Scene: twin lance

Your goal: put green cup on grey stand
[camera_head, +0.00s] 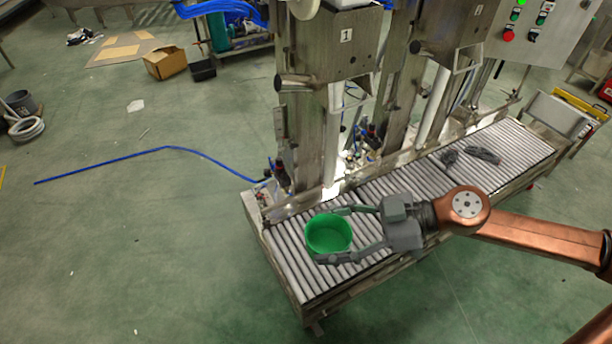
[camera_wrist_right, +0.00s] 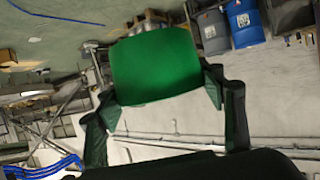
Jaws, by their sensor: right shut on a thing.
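The green cup (camera_head: 328,234) is held between the fingers of my right gripper (camera_head: 335,235) in the head view. Its open top faces the camera, and it shows over the left end of the roller conveyor. The gap between its base and the rollers cannot be judged. In the right wrist view the green cup (camera_wrist_right: 157,66) sits between the two dark fingers of the right gripper (camera_wrist_right: 160,105), which touch its sides. I cannot make out a separate grey stand in either view. My left gripper is not in view.
The grey roller conveyor (camera_head: 388,190) runs up to the right under the metal filling machine (camera_head: 330,50). Dark items (camera_head: 482,155) lie on its rollers farther right. A blue hose (camera_head: 110,168) lies on the green floor. A cardboard box (camera_head: 165,62) stands at the back left.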

